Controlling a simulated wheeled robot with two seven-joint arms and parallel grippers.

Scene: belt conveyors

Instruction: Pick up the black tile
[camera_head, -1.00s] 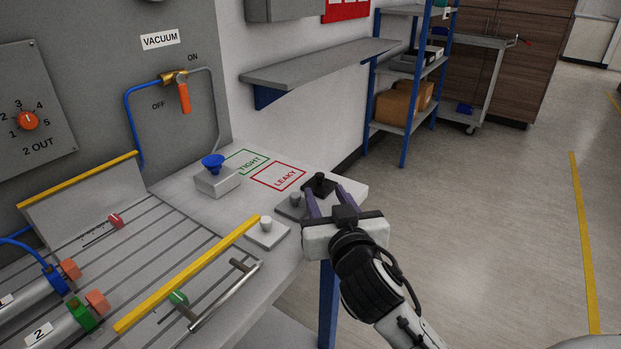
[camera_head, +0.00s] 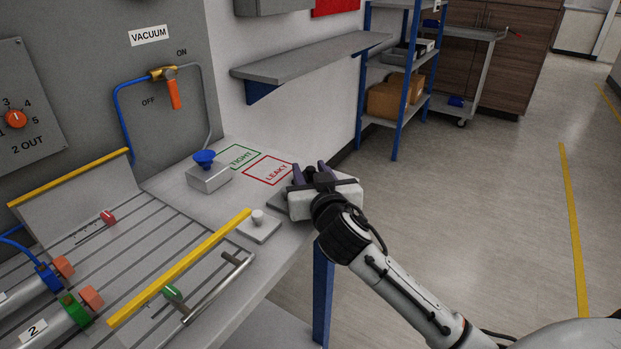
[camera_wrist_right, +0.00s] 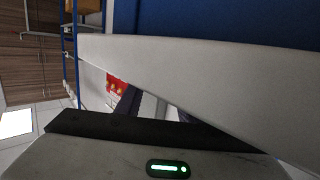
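The black tile is mostly hidden behind my right gripper (camera_head: 310,174). Only its dark knob (camera_head: 310,171) shows, between the two purple fingertips. The fingers stand apart on either side of the knob, low at the right end of the bench; contact cannot be made out. In the right wrist view a dark finger (camera_wrist_right: 127,103) shows past the bench edge, and the tile cannot be made out. My left gripper is not in view.
A light grey knobbed tile (camera_head: 258,224) lies left of my right gripper. The red LEAKY frame (camera_head: 268,170), green TIGHT frame (camera_head: 240,157) and a block with a blue suction cup (camera_head: 207,174) are behind. A steel handle (camera_head: 220,288) is at the bench front. Open floor lies right.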

